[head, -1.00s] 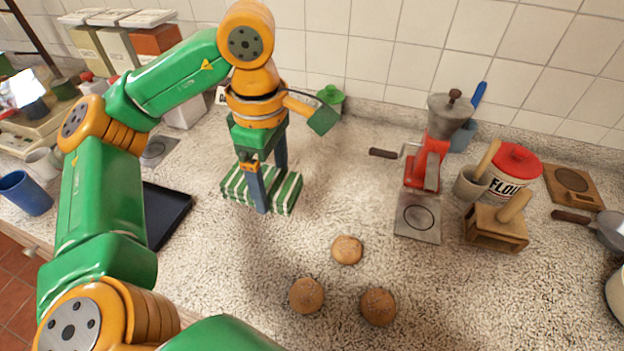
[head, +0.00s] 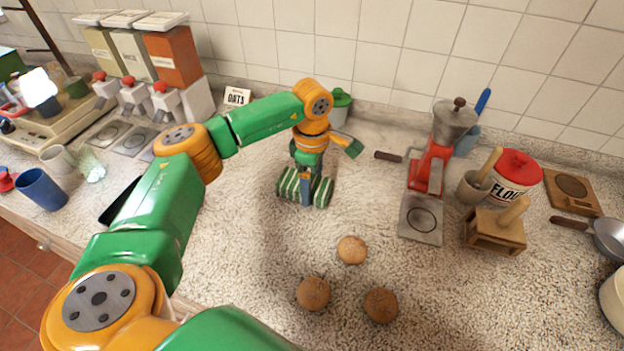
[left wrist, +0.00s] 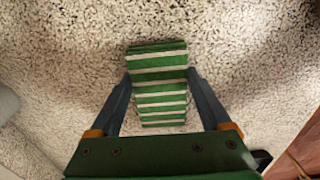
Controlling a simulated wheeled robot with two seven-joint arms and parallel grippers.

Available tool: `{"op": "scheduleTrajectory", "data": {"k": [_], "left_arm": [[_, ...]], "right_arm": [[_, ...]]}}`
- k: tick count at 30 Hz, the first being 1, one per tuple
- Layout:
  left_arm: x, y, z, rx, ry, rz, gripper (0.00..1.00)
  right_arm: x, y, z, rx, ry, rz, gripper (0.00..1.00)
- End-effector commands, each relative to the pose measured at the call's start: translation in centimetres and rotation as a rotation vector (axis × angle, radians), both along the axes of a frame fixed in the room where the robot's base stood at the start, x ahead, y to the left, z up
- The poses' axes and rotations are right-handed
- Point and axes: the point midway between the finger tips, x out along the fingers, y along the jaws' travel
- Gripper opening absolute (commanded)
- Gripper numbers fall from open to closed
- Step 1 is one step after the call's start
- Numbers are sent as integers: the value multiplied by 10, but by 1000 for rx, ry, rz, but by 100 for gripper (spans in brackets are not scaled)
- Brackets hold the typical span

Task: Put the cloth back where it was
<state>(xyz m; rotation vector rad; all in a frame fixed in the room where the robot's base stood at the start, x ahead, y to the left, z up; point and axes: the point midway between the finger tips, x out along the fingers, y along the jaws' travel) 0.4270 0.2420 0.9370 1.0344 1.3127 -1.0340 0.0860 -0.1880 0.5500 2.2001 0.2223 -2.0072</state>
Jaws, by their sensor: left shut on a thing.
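The green and white striped cloth (head: 290,185) is folded and sits at the back middle of the speckled counter. My left gripper (head: 305,197) points down over it, shut on the cloth with a finger on either side. In the left wrist view the cloth (left wrist: 160,88) lies between the two fingers of the left gripper (left wrist: 160,85), with counter behind it. I cannot tell whether the cloth touches the counter. My right gripper is not in view.
Three round buns (head: 351,250) lie in front. A red grinder (head: 428,165), a flour tin (head: 514,178) and a wooden block (head: 495,230) stand to the right. A green-lidded jar (head: 339,108) and an oats card (head: 237,97) are behind. A dark tray (head: 115,205) is partly hidden by my arm.

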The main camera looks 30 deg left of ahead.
Motion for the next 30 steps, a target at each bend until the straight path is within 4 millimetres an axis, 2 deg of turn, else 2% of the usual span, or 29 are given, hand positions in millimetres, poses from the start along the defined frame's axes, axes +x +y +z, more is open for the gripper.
{"op": "scheduleTrajectory", "data": {"k": [4, 5, 6, 7, 13, 17, 20, 23, 27, 30], "left_arm": [[0, 0, -4, 0, 0, 0, 37], [0, 0, -4, 0, 0, 0, 84], [0, 0, -3, 0, 0, 1, 95], [0, 0, -3, 0, 0, 1, 100], [0, 0, -3, -1, 0, 1, 100], [1, 0, 6, 0, -3, 1, 100], [1, 0, 23, -2, -6, 1, 100], [1, -1, 50, -2, -8, 0, 100], [1, -1, 86, -2, -6, 0, 100], [1, -1, 106, -1, -3, 1, 100]], "right_arm": [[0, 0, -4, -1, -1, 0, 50], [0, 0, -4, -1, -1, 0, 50], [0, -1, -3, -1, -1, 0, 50], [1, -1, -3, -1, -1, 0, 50], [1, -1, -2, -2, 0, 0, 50], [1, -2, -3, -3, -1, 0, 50], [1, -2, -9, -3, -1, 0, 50], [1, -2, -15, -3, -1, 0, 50], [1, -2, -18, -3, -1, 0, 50], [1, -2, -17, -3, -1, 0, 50]]}}
